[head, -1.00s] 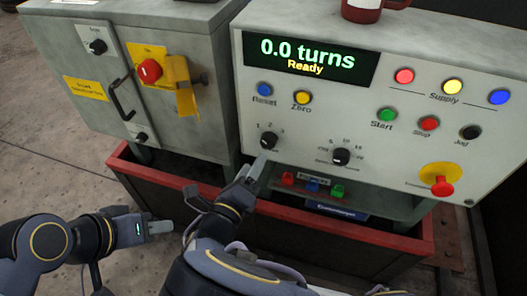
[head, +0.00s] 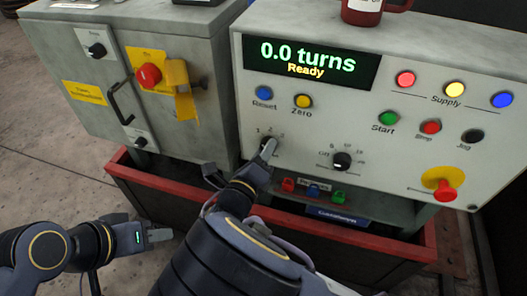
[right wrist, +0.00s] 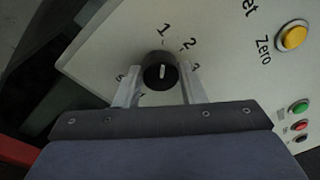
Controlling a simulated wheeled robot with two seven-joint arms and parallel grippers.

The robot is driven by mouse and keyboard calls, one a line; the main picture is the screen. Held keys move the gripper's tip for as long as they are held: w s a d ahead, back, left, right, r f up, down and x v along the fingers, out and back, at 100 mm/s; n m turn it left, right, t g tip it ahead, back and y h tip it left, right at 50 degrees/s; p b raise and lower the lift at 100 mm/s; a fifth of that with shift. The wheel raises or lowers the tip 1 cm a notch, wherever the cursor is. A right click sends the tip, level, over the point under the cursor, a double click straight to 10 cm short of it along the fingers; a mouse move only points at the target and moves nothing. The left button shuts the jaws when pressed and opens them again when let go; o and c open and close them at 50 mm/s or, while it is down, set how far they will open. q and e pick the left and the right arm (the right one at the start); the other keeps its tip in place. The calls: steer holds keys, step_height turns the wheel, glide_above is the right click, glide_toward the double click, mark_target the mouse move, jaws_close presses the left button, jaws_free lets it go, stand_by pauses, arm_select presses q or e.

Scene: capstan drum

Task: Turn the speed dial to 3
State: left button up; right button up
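The speed dial is a black round knob (right wrist: 152,78) in the right wrist view, with printed numbers 1, 2 and 3 around it. Its short white mark lies roughly in line with the 1. In the head view the dial (head: 273,138) is partly hidden by my right gripper (head: 266,152). The right gripper (right wrist: 157,82) is open, with one finger on each side of the knob; small gaps seem to show, and contact cannot be told. My left gripper (head: 160,235) is low at the left, away from the panel, seen side-on.
A second black knob (head: 341,161) sits right of the dial. Blue and yellow buttons (head: 303,101) are above it, with a display (head: 310,62) reading 0.0 turns, Ready. A red emergency button (head: 444,190) is at far right. A grey cabinet (head: 205,70) stands left.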

steer(key=c, duration=0.4)
steer(key=shift+s+d+m+y+b, duration=0.1)
steer(key=shift+m+y+b, duration=0.3)
steer(key=shift+m+b, duration=1.7)
steer(key=shift+d+m+y+b, duration=0.1)
steer(key=shift+m+y+b, duration=0.4)
steer(key=shift+m, duration=3)
steer(key=shift+s+d+m+y+b, duration=0.1)
steer(key=shift+m+y+b, duration=0.2)
steer(key=shift+m+b, duration=1.85)
steer(key=shift+m+p, duration=0.65)
steer(key=shift+p, duration=0.05)
